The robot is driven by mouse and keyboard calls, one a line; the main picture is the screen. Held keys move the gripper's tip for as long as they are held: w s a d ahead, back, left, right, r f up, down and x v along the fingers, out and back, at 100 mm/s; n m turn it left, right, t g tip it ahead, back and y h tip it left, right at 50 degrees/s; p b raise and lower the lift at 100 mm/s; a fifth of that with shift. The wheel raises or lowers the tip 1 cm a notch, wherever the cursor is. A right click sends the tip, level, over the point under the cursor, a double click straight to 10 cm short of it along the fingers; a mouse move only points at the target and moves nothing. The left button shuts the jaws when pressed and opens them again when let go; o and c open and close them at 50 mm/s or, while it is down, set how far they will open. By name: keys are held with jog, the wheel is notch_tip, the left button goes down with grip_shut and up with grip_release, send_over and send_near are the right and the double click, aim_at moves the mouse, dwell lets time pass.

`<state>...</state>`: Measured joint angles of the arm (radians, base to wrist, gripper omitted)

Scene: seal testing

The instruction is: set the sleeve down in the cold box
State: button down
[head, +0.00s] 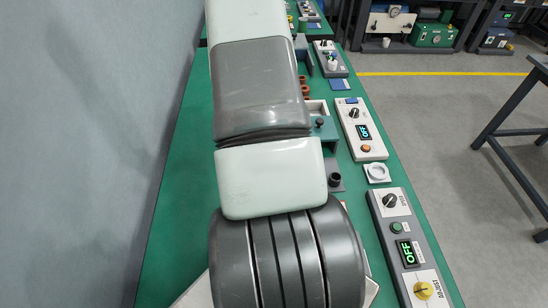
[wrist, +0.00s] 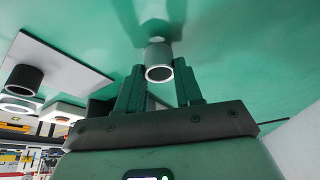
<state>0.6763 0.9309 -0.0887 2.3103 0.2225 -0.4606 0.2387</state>
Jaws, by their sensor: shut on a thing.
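The sleeve (wrist: 159,55) is a short light grey tube with a dark bore. In the wrist view it sits between the fingertips of my gripper (wrist: 161,74), which is shut on it. Green table surface lies behind it; I cannot tell whether the sleeve touches it. In the head view my arm hides the gripper and sleeve. A teal box (head: 329,133) with a pale upper part and a dark knob shows just right of my arm, partly hidden. I cannot tell for sure whether it is the cold box.
A dark round post (head: 335,179) on a grey plate and a white ring holder (head: 377,173) stand right of my arm. Control boxes with OFF displays (head: 361,128) (head: 407,250) line the table's right edge. Copper-coloured parts (head: 304,88) stand farther back. The table's left strip (head: 180,190) is clear.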

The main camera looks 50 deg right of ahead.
notch_tip(320, 180, up, 10)
jog(key=f, duration=0.1)
jog(key=w+a+r+n+t+y, duration=0.1)
jog(key=w+a+r+n+y, duration=0.1)
jog(key=w+a+r+n, duration=0.6)
jog(key=w+a+r+n+t+y, duration=0.1)
jog(key=w+a+r+n+t, duration=0.15)
jog(key=w+a+r, duration=0.9)
jog(key=s+d+f+m+g+h, duration=0.1)
jog(key=s+d+f+m, duration=0.2)
jog(key=d, duration=0.8)
jog(key=d+f+m+g+h, duration=0.1)
jog(key=d+f+m, duration=0.35)
jog(key=d, duration=0.75)
jog(key=s+d+f+m+g, duration=0.1)
jog(key=s+d+f, duration=0.2)
jog(key=s+d, duration=0.3)
jog(key=s+d+f+m+h, duration=0.1)
jog(key=s+d+f, duration=0.25)
jog(key=d, duration=0.35)
jog(key=s+d+f+m+g, duration=0.1)
jog(key=s+d+f, duration=0.3)
jog(key=d, duration=0.3)
notch_tip(320, 180, down, 5)
jog(key=shift+s+f, duration=0.1)
jog(key=shift+s, duration=0.05)
jog(key=shift+t, duration=0.25)
jog(key=shift+f, duration=2.1)
jog(key=shift+f, duration=0.15)
